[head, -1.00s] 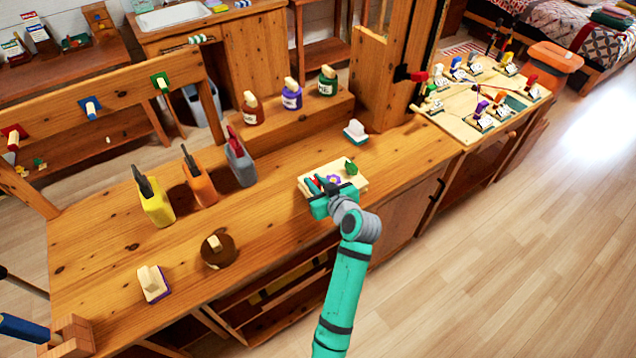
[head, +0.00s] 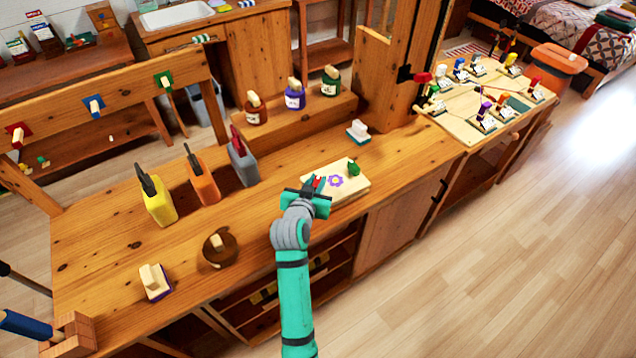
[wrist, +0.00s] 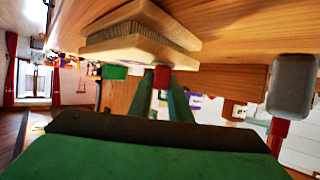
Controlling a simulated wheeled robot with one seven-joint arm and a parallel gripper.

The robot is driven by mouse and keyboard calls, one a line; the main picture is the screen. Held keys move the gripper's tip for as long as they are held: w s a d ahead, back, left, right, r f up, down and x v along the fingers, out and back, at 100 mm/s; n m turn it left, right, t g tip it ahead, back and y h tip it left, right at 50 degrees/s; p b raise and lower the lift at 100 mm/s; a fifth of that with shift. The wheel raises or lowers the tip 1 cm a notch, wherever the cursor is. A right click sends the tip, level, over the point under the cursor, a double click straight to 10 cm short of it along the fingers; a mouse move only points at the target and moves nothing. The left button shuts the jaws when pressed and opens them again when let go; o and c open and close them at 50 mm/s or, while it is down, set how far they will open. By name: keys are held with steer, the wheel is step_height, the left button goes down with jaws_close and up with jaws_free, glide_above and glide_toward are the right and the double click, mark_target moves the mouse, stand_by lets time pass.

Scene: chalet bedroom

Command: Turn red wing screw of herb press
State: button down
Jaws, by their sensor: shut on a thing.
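The herb press (head: 345,192) is a pale wooden block lying flat on the workbench, with a purple flower on top and a green wing screw (head: 353,168) at its far right corner. In the wrist view the press (wrist: 145,18) shows wooden boards with a ridged layer between them. The red wing screw (head: 318,183) is at the press's left end, partly hidden by my gripper (head: 315,188). In the wrist view my gripper (wrist: 162,88) has its fingers closed on both sides of the red wing screw (wrist: 162,74).
A white-handled brush (head: 358,131) stands behind the press. Grey, orange and yellow holders (head: 203,183) stand to the left, with a round brown thing (head: 218,248) nearer. Three jars (head: 295,95) sit on the raised shelf.

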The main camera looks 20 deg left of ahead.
steer(key=m+g+h, duration=0.1)
steer(key=m+h, duration=0.4)
steer(key=h, duration=0.1)
steer(key=shift+a, duration=0.15)
steer(key=shift+f+m+g+h, duration=0.1)
steer(key=shift+m+g+h, duration=1.1)
steer(key=shift+m+h, duration=0.75)
steer(key=c, duration=1.6)
jaws_free()
steer(key=shift+c, duration=0.2)
steer(key=shift+s+a+r, duration=0.2)
steer(key=shift+s, duration=0.1)
steer(key=v, duration=0.9)
steer(key=shift+s+a, duration=0.25)
